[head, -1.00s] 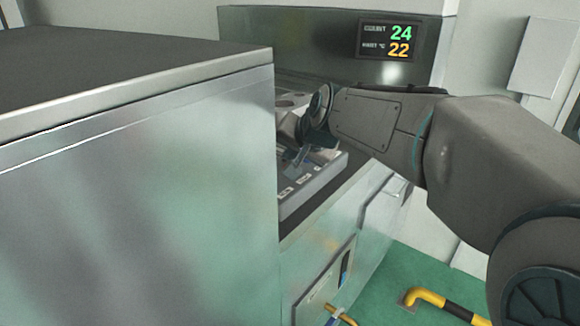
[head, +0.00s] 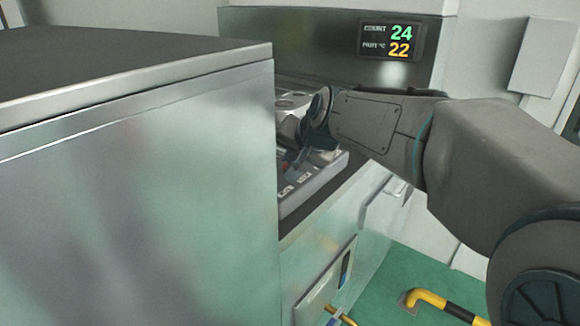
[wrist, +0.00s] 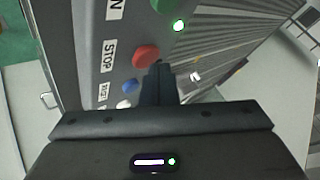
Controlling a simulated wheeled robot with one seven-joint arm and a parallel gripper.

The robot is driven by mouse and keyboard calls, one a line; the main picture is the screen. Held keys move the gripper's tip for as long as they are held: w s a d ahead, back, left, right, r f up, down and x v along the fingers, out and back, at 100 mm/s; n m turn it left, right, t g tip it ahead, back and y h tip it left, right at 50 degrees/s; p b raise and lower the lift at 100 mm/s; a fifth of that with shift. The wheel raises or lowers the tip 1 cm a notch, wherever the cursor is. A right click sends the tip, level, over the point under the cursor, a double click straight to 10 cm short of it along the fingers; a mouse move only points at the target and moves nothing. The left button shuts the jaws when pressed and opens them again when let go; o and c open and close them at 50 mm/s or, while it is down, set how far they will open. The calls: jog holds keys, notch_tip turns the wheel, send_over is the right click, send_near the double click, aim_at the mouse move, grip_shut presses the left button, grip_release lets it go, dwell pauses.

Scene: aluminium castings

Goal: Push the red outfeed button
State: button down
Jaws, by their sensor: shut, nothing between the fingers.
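The red button (wrist: 146,55), a round cap beside a STOP label, shows in the wrist view on a grey control panel (wrist: 88,50). My gripper (wrist: 159,68) is shut and empty. Its fingertips overlap the lower right edge of the red cap in the picture; I cannot tell whether they touch it. In the head view my gripper (head: 300,158) is over the panel (head: 318,186), partly behind the wrist. The buttons are too small or hidden to make out clearly there.
A large metal cabinet (head: 140,190) blocks the left. A display (head: 390,40) stands behind.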

jog(key=shift+f+b, duration=0.45)
jog(key=shift+f, duration=0.05)
dwell(0.4)
jog(key=shift+r, duration=0.1)
jog(key=shift+r+p, duration=0.65)
jog(key=shift+r, duration=0.2)
notch_tip(320, 180, up, 5)
jog(key=p, duration=0.4)
jog(key=shift+f, duration=0.1)
dwell(0.7)
jog(key=s+d+f+n+g+h, duration=0.1)
jog(key=s+d+f+g+h, duration=0.1)
jog(key=s+d+f, duration=0.5)
jog(key=s+d+f+n+g+h, duration=0.2)
jog(key=s+d+f, duration=0.6)
jog(key=s, duration=0.9)
jog(key=shift+s+d+f+g, duration=0.15)
jog(key=shift+s+f+g, duration=0.05)
jog(key=shift+f+g, duration=0.5)
